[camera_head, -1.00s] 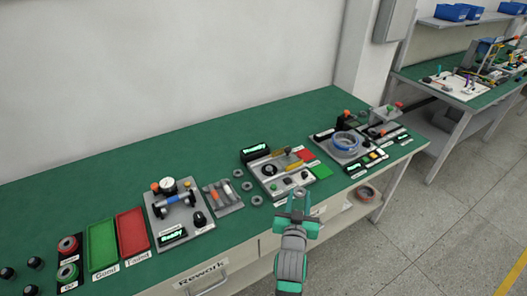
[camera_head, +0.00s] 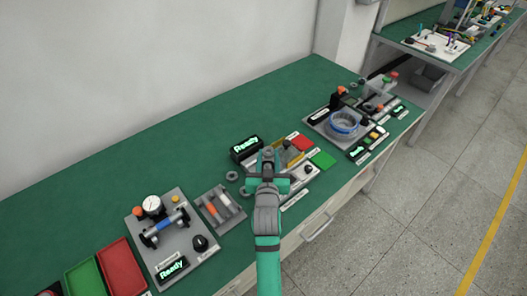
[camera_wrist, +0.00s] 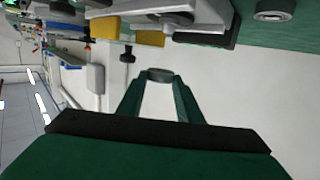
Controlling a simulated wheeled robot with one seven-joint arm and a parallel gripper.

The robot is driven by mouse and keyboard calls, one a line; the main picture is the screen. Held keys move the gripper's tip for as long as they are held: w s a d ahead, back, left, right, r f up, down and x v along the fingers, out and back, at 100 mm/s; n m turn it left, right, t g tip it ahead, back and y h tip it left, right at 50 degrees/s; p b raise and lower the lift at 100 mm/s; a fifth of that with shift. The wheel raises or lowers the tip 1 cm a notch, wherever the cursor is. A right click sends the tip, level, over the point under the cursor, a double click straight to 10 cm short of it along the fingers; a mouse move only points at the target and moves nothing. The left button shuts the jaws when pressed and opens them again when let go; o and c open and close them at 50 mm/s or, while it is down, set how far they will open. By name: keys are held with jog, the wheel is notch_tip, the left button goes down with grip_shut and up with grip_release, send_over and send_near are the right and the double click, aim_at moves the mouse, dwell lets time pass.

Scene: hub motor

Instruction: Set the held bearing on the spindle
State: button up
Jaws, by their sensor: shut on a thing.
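My gripper (camera_head: 267,160) is shut on a small grey bearing (camera_wrist: 160,75), which sits between the fingertips in the wrist view. In the head view the gripper is over the left part of a grey station plate (camera_head: 300,176) with yellow parts (camera_head: 290,154) and a black knob (camera_head: 308,169). The wrist view shows the yellow parts (camera_wrist: 150,38) and station underside-up, apart from the bearing. I cannot make out the spindle; my gripper covers part of this station.
Loose bearings (camera_head: 231,176) lie left of the station beside a tool tray (camera_head: 221,209). A "Ready" display (camera_head: 245,147) stands behind. A gauge fixture (camera_head: 172,232) is further left; a station with a blue ring (camera_head: 343,124) is at right.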

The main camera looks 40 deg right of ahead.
aim_at(268, 167)
jog(key=shift+a+f, duration=0.1)
jog(key=shift+f, duration=2.3)
jog(key=shift+s, duration=0.1)
jog(key=shift+f, duration=0.55)
dwell(1.0)
jog(key=o, duration=1.1)
jog(key=shift+o, duration=0.8)
jog(key=shift+o, duration=1.2)
